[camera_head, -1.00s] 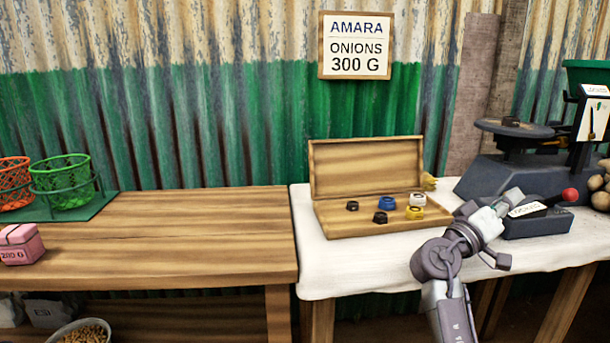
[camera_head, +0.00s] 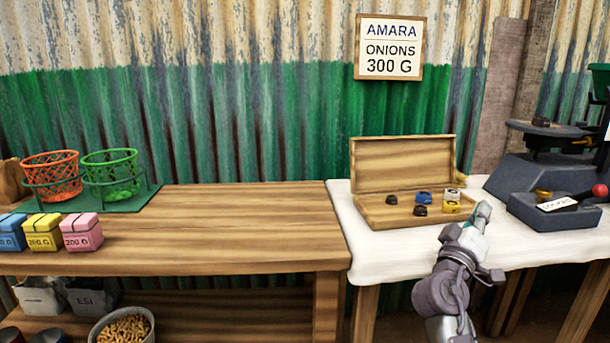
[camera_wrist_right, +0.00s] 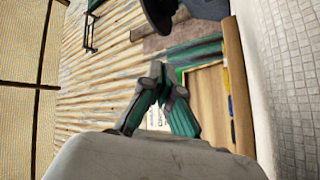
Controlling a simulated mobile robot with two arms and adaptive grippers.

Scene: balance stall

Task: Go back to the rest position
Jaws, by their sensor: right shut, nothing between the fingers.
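My right gripper (camera_head: 478,218) is shut and empty above the white-covered table, in front of the right end of the open wooden weight box (camera_head: 372,213). In the right wrist view its fingers (camera_wrist_right: 158,82) are closed together, with part of the wooden box (camera_wrist_right: 207,98) beyond them. The box holds several small dark, blue and yellow weights. My left gripper is in neither view.
A dark balance scale (camera_head: 520,177) with a red knob stands on the white cloth (camera_head: 395,247) at right. A wooden bench (camera_head: 235,225) at left bears red (camera_head: 52,178) and green (camera_head: 108,175) baskets and several labelled packs (camera_head: 82,233). The bench's middle is clear.

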